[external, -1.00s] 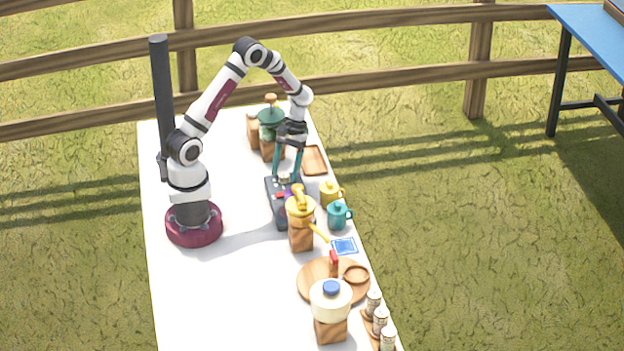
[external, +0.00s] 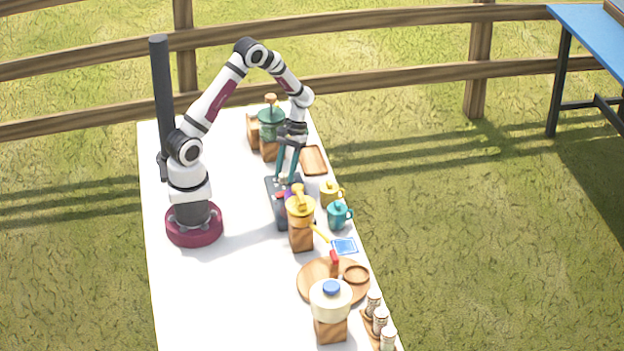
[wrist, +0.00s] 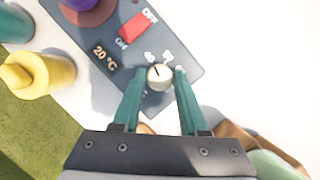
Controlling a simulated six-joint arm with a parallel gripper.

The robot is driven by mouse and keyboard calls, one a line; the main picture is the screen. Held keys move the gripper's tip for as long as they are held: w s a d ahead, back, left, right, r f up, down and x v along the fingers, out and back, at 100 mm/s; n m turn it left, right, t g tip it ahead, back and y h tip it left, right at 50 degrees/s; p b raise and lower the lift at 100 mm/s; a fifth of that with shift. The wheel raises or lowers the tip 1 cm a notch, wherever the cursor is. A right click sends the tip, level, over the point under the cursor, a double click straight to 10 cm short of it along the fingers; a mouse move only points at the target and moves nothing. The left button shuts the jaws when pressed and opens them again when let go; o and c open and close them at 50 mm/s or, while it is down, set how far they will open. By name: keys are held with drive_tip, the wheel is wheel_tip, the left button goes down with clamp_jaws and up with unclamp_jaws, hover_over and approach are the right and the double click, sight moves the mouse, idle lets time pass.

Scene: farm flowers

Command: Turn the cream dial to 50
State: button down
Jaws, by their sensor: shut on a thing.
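The cream dial (wrist: 161,82) is a small round knob on the dark grey control box (wrist: 92,38), with a dark pointer line. In the wrist view the line points to the upper left, toward the small white marks above the dial, which are too blurred to read surely. My gripper (wrist: 158,74) has its teal fingers on both sides of the dial and is shut on it. In the external view my gripper (external: 286,180) reaches down to the far end of the box (external: 274,210). The dial is mostly hidden there by the fingers.
A red ON/OFF switch (wrist: 136,27) and a 20 °C label (wrist: 104,57) are on the box. The table's left side is clear.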

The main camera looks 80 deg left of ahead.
drive_tip(key=m+g+y, duration=0.1)
drive_tip(key=m, duration=0.3)
drive_tip(key=shift+d, duration=0.1)
drive_tip(key=m+y, duration=0.2)
drive_tip(key=m, duration=0.3)
drive_tip(key=shift+d, duration=0.1)
drive_tip(key=shift+m, duration=0.3)
idle(0.3)
drive_tip(key=shift+c, duration=2.2)
unclamp_jaws()
drive_tip(key=v, duration=1.6)
drive_tip(key=shift+w+d, duration=0.2)
drive_tip(key=shift+d, duration=0.1)
